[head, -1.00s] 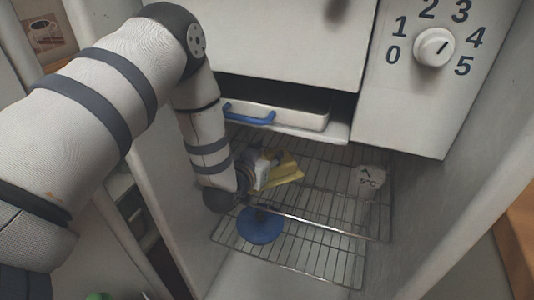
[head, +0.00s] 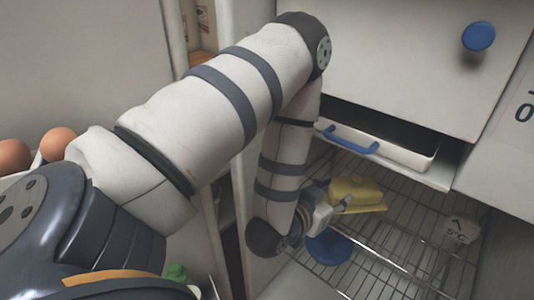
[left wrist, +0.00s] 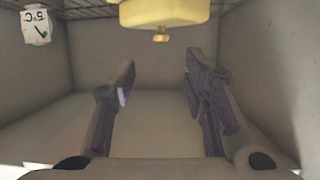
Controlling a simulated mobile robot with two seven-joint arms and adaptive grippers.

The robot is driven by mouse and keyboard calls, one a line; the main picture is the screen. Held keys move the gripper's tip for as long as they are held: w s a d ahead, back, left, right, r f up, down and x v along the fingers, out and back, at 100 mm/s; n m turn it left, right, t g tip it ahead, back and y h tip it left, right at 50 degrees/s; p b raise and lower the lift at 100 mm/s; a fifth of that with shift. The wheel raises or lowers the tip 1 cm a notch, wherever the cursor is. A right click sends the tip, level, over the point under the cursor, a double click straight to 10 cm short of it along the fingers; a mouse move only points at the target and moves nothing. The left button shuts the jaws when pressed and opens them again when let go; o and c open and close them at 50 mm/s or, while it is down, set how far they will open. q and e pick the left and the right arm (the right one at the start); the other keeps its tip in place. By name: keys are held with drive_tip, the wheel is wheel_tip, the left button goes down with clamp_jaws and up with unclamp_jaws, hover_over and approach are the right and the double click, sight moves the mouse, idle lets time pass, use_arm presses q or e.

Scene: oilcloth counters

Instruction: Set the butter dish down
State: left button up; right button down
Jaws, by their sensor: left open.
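The yellow butter dish (head: 355,190) rests on the wire shelf inside the open fridge compartment, its lid above a flat base plate. In the left wrist view the yellow dish (left wrist: 165,12) shows at the top edge with a small knob, cut off by the frame. My left gripper (head: 336,205) is just beside the dish, on its near left side. In the left wrist view my left gripper (left wrist: 158,77) has its fingers spread, with nothing between them. My right gripper is in neither view.
A white drawer (head: 395,150) with a blue handle sits above the shelf. A blue disc (head: 328,248) lies below and nearer than the dish. A 5°C tag (head: 461,231) hangs at the shelf's right. Bare wire shelf (head: 410,235) lies right of the dish.

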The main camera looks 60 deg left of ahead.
use_arm(q)
drive_tip(key=s+d+f+m+g+h, duration=0.15)
drive_tip(key=s+d+f+g, duration=0.3)
drive_tip(key=s+f, duration=0.5)
drive_tip(key=s+d+f+g, duration=0.1)
drive_tip(key=s+f+g, duration=0.2)
drive_tip(key=s, duration=0.5)
drive_tip(key=s+d+f+g+h, duration=0.1)
drive_tip(key=s+f+g, duration=0.2)
drive_tip(key=s, duration=0.6)
drive_tip(key=s+d+f+g, duration=0.2)
drive_tip(key=s+f+g, duration=0.1)
drive_tip(key=s+g, duration=0.3)
drive_tip(key=s, duration=0.2)
drive_tip(key=shift+s, duration=0.35)
drive_tip(key=shift+w+f, duration=0.1)
